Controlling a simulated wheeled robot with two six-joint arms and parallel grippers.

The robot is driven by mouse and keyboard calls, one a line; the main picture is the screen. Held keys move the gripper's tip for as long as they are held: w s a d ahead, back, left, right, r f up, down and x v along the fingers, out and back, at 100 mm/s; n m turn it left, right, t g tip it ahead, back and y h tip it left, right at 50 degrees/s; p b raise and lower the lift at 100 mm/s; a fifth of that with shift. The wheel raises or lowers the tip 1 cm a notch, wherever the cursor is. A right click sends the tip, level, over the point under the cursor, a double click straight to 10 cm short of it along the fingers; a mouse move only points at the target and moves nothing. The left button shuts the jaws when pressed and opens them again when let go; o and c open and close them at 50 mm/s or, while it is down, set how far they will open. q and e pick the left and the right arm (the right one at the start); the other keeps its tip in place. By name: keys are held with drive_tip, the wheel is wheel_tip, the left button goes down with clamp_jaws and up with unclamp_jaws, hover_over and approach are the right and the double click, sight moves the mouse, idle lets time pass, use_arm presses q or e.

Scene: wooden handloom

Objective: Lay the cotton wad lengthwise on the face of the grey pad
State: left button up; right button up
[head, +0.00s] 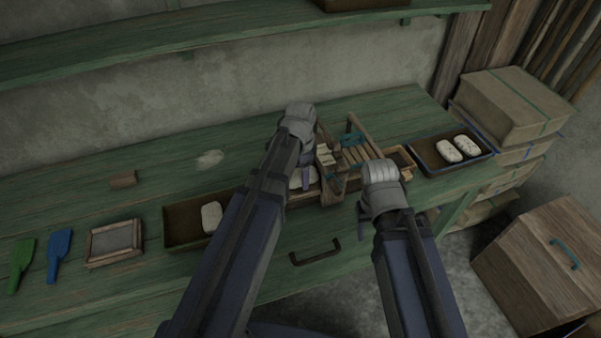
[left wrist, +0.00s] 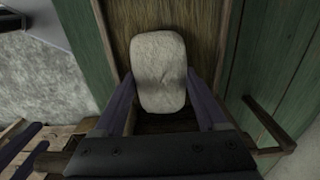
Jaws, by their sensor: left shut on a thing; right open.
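The grey pad (head: 114,238) lies in a wooden frame on the green bench, at the left in the head view. A pale, rounded cotton wad (left wrist: 160,72) stands between the fingers of my left gripper (left wrist: 162,92) in the left wrist view. In the head view my left gripper (head: 305,180) is shut on this wad (head: 296,179), which the arm partly hides, over the right part of a long brown tray (head: 180,218). My right gripper (head: 365,217) is open and empty in front of the bench. Its fingers are mostly hidden.
Another wad (head: 212,217) lies in the brown tray's left part. A small wooden loom (head: 345,155) stands beside my left gripper. A dark tray (head: 428,153) with two wads is to the right.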

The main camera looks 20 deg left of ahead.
sight(300, 172)
use_arm(q)
drive_tip(key=shift+a+p, duration=0.25)
drive_tip(key=shift+p, duration=0.25)
drive_tip(key=shift+w+a+r+p, duration=0.2)
drive_tip(key=shift+r+p, duration=0.1)
drive_tip(key=shift+p, duration=0.1)
drive_tip(key=shift+w+d+r+p, duration=0.15)
drive_tip(key=shift+d+r+p, duration=0.05)
drive_tip(key=shift+r+p, duration=0.2)
wheel_tip(300, 172, up, 6)
drive_tip(key=p, duration=0.6)
drive_tip(key=shift+w, duration=0.15)
drive_tip(key=c, duration=0.4)
drive_tip(key=shift+f, duration=0.1)
use_arm(e)
wheel_tip(300, 172, up, 8)
drive_tip(key=shift+w+f, duration=0.25)
drive_tip(key=shift+w, duration=0.2)
drive_tip(key=shift+a, duration=0.1)
